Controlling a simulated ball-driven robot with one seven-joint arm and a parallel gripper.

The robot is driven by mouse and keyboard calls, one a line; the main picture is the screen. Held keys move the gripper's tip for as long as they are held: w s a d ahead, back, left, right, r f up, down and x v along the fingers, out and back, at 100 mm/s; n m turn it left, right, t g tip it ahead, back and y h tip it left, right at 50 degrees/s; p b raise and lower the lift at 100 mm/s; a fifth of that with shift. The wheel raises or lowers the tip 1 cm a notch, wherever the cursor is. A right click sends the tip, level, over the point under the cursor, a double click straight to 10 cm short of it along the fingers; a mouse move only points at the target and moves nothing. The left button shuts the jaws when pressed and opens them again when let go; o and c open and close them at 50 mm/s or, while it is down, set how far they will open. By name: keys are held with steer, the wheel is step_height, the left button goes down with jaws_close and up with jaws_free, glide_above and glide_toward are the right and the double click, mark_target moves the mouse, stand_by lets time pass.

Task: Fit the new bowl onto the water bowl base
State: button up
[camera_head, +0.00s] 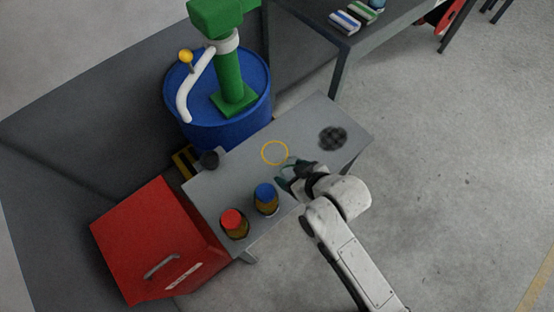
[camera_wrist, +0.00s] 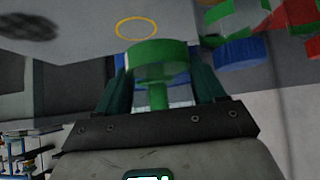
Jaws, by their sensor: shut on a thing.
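My gripper (camera_head: 284,176) is over the front edge of the grey table (camera_head: 228,177). In the wrist view its dark teal fingers are shut on a green round piece (camera_wrist: 158,60) with a narrower stem below it. It is probably the new bowl; the head view barely shows it. A flat yellow ring (camera_head: 274,153) lies on the tabletop just beyond my gripper and also shows in the wrist view (camera_wrist: 136,28). The held piece is apart from the ring. I cannot tell which thing is the water bowl base.
Jars with a red lid (camera_head: 232,222) and a blue lid (camera_head: 265,196) stand left of my gripper. A dark checked disc (camera_head: 333,138) lies right. A blue drum (camera_head: 222,128) bears a green pump (camera_head: 229,75) behind.

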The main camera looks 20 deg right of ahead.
mark_target(288, 165)
steer(key=w, duration=0.1)
steer(key=w+f, duration=0.1)
steer(key=w, duration=0.2)
steer(key=shift+w+a+f, duration=0.1)
steer(key=shift+a+f, duration=0.1)
steer(key=shift+f, duration=0.15)
steer(key=x, duration=0.5)
steer(key=d+x, duration=0.1)
steer(key=x, duration=0.1)
steer(key=shift+w+f+b, duration=0.15)
steer(key=shift+f+b, duration=0.15)
steer(key=shift+f, duration=0.15)
steer(key=shift+w+f, duration=0.1)
steer(key=shift+f, duration=0.75)
steer(key=shift+w+f, duration=0.15)
steer(key=shift+f, duration=0.75)
steer(key=shift+f+b, duration=0.15)
steer(key=shift+b, duration=0.25)
steer(key=o, duration=1.2)
steer(key=shift+r, duration=0.25)
steer(key=p+v, duration=0.1)
steer(key=v, duration=1.1)
steer(key=shift+f+p, duration=0.1)
steer(key=shift+p, duration=0.25)
